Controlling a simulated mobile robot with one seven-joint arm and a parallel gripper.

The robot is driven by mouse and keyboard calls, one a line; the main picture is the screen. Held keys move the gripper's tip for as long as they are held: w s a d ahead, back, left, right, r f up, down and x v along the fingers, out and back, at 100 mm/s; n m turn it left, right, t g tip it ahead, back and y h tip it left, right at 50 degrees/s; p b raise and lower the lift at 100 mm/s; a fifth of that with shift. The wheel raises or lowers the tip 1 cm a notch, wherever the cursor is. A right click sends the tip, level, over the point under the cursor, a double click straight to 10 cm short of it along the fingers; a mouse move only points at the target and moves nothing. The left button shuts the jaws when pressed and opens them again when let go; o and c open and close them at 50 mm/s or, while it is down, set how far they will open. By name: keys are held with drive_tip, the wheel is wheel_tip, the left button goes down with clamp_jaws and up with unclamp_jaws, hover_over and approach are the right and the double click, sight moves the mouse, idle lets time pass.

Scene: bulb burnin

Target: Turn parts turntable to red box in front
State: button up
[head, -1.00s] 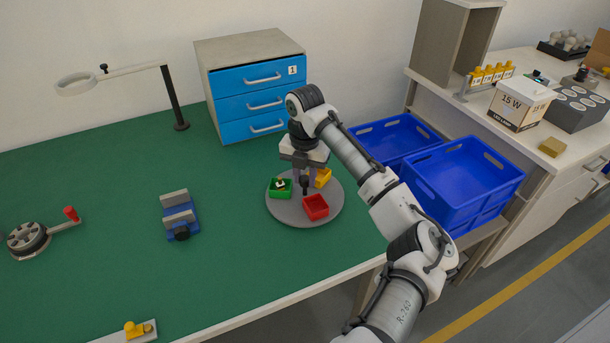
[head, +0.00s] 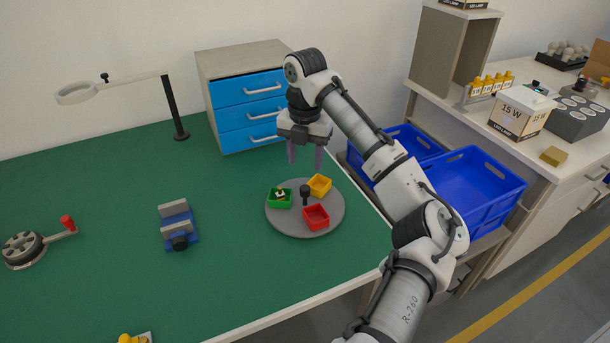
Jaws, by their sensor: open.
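The grey round parts turntable (head: 290,222) lies on the green bench top near its right edge. A black knob (head: 305,193) stands up at its middle. The red box (head: 316,217) is at the front of the disc, slightly right of the knob. The green box (head: 280,198), with small parts in it, is at the left, and the yellow box (head: 320,185) is at the back right. My gripper (head: 305,157) points down, open and empty, above the back of the turntable and apart from the knob and boxes.
A blue drawer cabinet (head: 245,118) stands behind the turntable. A blue vise (head: 178,226) is to the left, with a lamp arm (head: 174,105) farther back. Blue crates (head: 465,185) are to the right. The bench between vise and turntable is clear.

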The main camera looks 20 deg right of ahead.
wheel_tip(320, 180, up, 5)
drive_tip(key=shift+f, duration=0.2)
drive_tip(key=shift+f, duration=0.1)
idle(0.4)
